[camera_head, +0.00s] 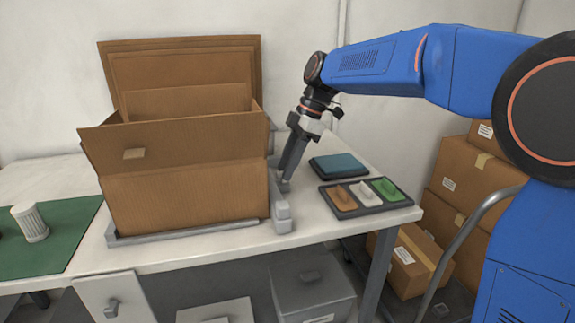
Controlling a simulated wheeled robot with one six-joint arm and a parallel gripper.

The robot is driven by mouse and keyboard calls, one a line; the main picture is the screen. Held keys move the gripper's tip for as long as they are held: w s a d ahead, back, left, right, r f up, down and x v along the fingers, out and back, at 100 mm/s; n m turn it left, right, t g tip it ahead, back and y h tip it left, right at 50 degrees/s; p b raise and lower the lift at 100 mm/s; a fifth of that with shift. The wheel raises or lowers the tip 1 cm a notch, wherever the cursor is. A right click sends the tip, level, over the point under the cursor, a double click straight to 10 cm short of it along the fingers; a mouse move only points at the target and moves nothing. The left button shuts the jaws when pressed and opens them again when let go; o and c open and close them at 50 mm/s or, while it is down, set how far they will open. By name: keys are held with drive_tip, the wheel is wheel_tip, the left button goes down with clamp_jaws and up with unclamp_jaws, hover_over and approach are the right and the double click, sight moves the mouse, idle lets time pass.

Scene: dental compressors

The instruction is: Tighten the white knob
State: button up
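No part is clearly a white knob being turned. A white ribbed cylinder (30,222), knob-like, stands slightly tilted on the green mat (62,247) at the far left. A small white piece (363,193) sits in the middle of a dark tray (347,212), between a brown piece (342,198) and a green piece (386,188). My gripper (284,182) points down just right of the open cardboard box, close to the grey fixture beside it. Its fingertips are small and partly merge with the fixture, so I cannot tell whether they touch it or hold anything.
The open cardboard box (186,196) stands on a grey frame (188,232) with a grey block (281,212) at its right. A blue-topped pad (338,165) lies behind the tray. Stacked cartons (462,180) and a cart handle (455,250) are at right. White tabletop shows left of the box.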

clamp_jaws()
drive_tip(key=m+t, duration=0.1)
drive_tip(key=m, duration=0.3)
drive_tip(key=m+t, duration=0.1)
drive_tip(key=m, duration=0.1)
drive_tip(key=shift+s+m+t, duration=0.3)
drive_tip(key=shift+s, duration=0.05)
drive_tip(key=m, duration=0.2)
drive_tip(key=m+t, duration=0.1)
drive_tip(key=m, duration=0.1)
drive_tip(key=shift+s+a+h, duration=0.15)
drive_tip(key=shift+h, duration=0.15)
drive_tip(key=shift+m+t+h, duration=0.3)
drive_tip(key=shift+m+t, duration=0.3)
drive_tip(key=shift+m, duration=0.7)
